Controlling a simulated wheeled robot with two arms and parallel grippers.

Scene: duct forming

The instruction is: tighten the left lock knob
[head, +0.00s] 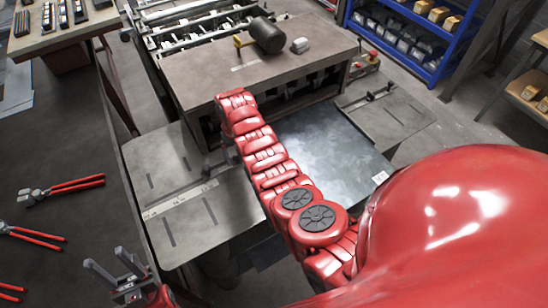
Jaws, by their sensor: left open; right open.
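The machine (245,72) stands in the upper middle with a flat grey left wing (170,172) carrying slots and a pale scale strip (180,198). I cannot make out the left lock knob for certain. Small dark parts show at the machine's front left corner, where my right arm covers much of the view. That arm reaches up across the front of the machine. My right gripper is mostly or wholly hidden behind it, so its fingers and any contact cannot be told. My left gripper (113,268) is open and empty at the lower left, away from the machine.
A sheet of metal (318,142) lies at the machine's front. A black mallet (266,36) lies on the machine's top. Red-handled pliers (62,189) and other hand tools lie on the dark surface at left. A blue shelf (412,35) stands at the back right.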

